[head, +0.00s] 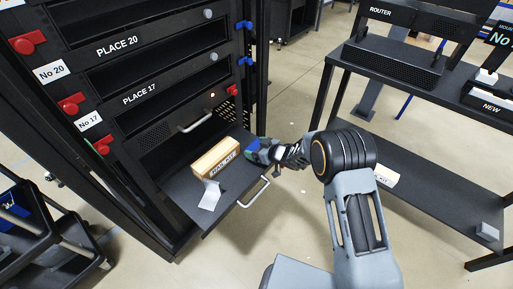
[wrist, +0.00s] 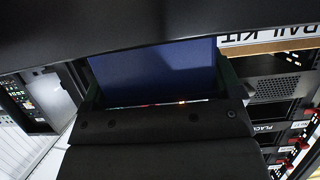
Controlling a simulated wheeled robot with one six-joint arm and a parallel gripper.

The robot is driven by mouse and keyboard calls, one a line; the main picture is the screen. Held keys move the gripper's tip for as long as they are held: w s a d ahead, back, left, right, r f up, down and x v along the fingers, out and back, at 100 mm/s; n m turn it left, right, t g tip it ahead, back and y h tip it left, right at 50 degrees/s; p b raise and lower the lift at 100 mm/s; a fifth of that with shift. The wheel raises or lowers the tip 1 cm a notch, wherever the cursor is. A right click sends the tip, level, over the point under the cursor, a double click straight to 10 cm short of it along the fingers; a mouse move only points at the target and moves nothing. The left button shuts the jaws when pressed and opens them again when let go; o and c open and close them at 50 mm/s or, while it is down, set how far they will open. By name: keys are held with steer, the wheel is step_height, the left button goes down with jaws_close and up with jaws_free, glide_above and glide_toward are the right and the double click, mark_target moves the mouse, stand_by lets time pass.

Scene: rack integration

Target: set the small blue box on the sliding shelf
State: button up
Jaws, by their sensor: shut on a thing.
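The small blue box (head: 252,146) is in my gripper (head: 262,152), at the right edge of the pulled-out sliding shelf (head: 234,188). In the wrist view the blue box (wrist: 152,76) fills the space between the two fingers of my gripper (wrist: 158,84). The fingers are shut on it. The shelf is black and extends out of the rack, with a silver handle at its front. The head view does not show clearly whether the box touches the shelf.
A cardboard rail kit box (head: 214,160) with a white paper (head: 209,196) lies on the shelf, left of my gripper; its label edge shows in the wrist view (wrist: 268,37). The rack (head: 150,75) stands behind. A black shelving unit (head: 425,165) is on the right.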

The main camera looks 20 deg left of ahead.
steer(key=shift+f, duration=0.25)
stand_by(0.4)
steer(key=o, duration=0.9)
steer(key=shift+c, duration=0.2)
steer(key=p+v, duration=0.1)
steer(key=v, duration=1.2)
steer(key=shift+d, duration=0.35)
steer(key=shift+s+r, duration=0.15)
